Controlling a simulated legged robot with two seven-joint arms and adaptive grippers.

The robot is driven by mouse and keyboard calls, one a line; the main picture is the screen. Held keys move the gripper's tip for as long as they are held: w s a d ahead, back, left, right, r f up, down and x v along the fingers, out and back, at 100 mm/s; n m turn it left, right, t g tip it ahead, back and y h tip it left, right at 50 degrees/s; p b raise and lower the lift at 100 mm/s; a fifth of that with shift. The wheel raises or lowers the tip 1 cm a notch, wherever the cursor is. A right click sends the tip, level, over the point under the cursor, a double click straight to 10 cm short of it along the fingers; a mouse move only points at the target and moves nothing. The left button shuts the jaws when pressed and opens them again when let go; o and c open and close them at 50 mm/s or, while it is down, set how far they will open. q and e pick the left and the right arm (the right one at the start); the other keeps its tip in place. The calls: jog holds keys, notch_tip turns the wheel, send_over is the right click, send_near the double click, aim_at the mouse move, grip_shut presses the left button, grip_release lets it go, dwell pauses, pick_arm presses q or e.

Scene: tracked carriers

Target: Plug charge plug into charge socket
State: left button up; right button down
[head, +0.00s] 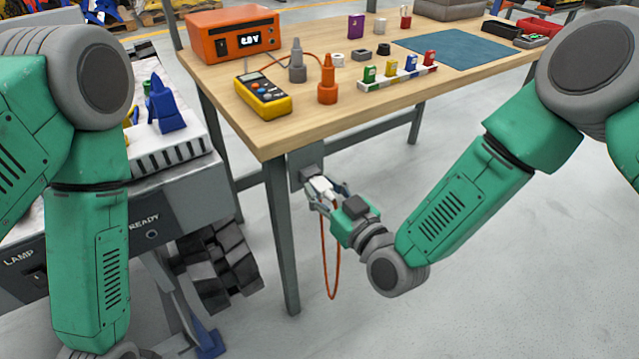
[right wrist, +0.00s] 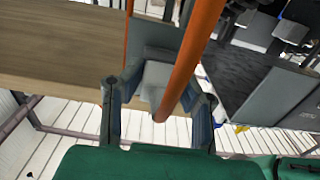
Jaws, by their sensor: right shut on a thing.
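My right gripper (head: 322,193) is low beside the near corner of the workbench, at the grey box on the table leg. It is shut on the light grey charge plug (head: 321,186), from which an orange cable (head: 323,250) hangs in a loop. The plug also shows between the fingers in the right wrist view (right wrist: 154,80), partly behind the cable. The grey box (head: 304,163) appears to be the charge socket housing; its opening is hidden. The plug is close in front of it, but I cannot tell whether it touches or is inserted. My left gripper is not in view.
The wooden workbench (head: 285,135) holds an orange power supply (head: 232,36), a yellow multimeter (head: 262,93), two probe-like cones and coloured blocks. A tracked carrier (head: 180,190) stands at left. The floor right of the gripper is clear.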

aim_at(334, 201)
jog(key=shift+p+v, duration=0.4)
jog(key=shift+v, duration=0.75)
jog(key=shift+p+v, duration=0.6)
jog(key=shift+v, duration=1.15)
